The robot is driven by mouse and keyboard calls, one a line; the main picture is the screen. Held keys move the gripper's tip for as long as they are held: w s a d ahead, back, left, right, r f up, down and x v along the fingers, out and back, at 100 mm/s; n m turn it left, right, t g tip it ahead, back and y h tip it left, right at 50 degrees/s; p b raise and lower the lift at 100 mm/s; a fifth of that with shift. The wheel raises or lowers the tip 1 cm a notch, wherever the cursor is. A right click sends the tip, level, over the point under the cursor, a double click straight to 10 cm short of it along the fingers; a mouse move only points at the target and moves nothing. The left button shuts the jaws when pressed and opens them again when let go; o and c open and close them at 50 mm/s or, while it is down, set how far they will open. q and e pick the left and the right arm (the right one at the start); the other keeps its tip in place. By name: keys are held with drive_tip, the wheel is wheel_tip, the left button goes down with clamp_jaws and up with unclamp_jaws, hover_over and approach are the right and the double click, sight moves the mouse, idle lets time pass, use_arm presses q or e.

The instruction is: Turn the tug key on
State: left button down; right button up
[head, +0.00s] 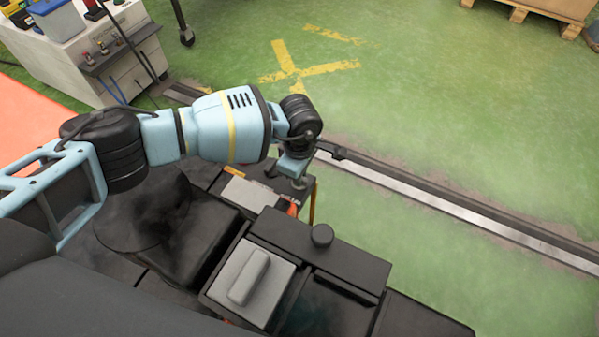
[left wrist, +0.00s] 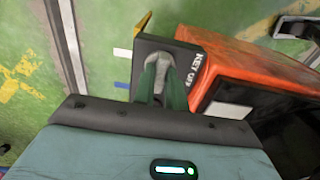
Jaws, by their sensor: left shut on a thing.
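The tug's dark key panel (left wrist: 143,46) is in the upper middle of the left wrist view, and its white lettering appears to read "KEY OFF" (left wrist: 193,66). A grey key knob (left wrist: 170,60) stands on this panel. My left gripper (left wrist: 160,82) is shut on the key knob, with its greenish fingers partly hiding it. In the head view my left gripper (head: 296,180) points down at the tug's far end, and its arm hides the key there. The orange tug body (left wrist: 240,62) lies right of the panel in the wrist view. My right gripper is in neither view.
A black block with a round knob (head: 322,236) and a grey block with a raised grip (head: 256,283) stand nearer in the head view. A metal rail (head: 450,207) runs across the green floor. A white cabinet (head: 95,55) stands at the upper left. The floor beyond the rail is mostly clear.

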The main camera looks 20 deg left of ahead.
use_arm(q)
drive_tip(key=c, duration=1.4)
unclamp_jaws()
drive_tip(key=shift+c, duration=0.2)
wheel_tip(320, 180, up, 8)
drive_tip(key=shift+f+p, duration=0.1)
drive_tip(key=shift+p, duration=1.15)
